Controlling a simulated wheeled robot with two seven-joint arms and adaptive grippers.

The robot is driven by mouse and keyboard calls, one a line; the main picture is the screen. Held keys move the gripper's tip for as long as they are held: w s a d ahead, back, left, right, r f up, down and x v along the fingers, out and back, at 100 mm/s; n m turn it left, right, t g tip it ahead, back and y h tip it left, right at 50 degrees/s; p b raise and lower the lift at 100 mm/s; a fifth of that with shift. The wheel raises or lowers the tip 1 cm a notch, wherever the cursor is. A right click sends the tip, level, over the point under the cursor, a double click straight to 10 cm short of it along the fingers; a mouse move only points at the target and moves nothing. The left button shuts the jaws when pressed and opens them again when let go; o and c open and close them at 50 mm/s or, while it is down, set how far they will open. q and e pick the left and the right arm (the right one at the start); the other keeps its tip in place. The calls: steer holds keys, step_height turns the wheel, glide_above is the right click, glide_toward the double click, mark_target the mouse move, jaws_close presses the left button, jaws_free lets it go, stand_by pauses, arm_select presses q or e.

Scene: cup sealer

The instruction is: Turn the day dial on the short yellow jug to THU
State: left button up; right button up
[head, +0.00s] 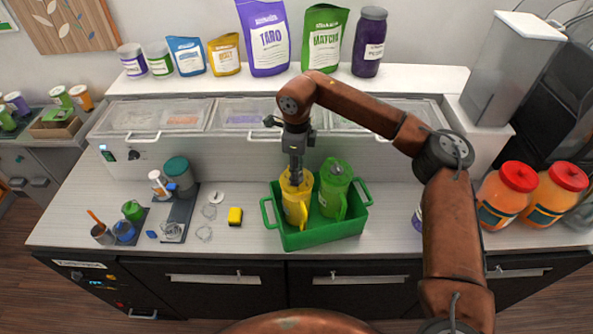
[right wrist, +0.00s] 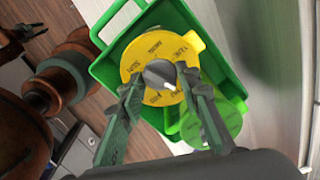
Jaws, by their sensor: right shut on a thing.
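The short yellow jug (head: 297,208) stands upright in the left part of the green crate (head: 305,239). In the right wrist view its round yellow top (right wrist: 150,50) carries small dark day lettering around a grey dial knob (right wrist: 158,74) with a pale pointer mark. The lettering is too blurred to tell which day is set. My right gripper (head: 296,172) points down onto the jug's top; its fingers (right wrist: 160,79) are shut on the day dial, one on each side of the knob. My left gripper is not in view.
A green jug (head: 334,190) stands right beside the yellow one in the crate. Pouches line the shelf behind, and red-lidded jars (head: 507,195) stand at the right. The counter in front of the crate is narrow.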

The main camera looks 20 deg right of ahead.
steer(key=shift+r+m, duration=0.1)
steer(key=shift+m, duration=1.6)
steer(key=o, duration=1.2)
steer(key=shift+c, duration=0.2)
step_height(320, 180, up, 12)
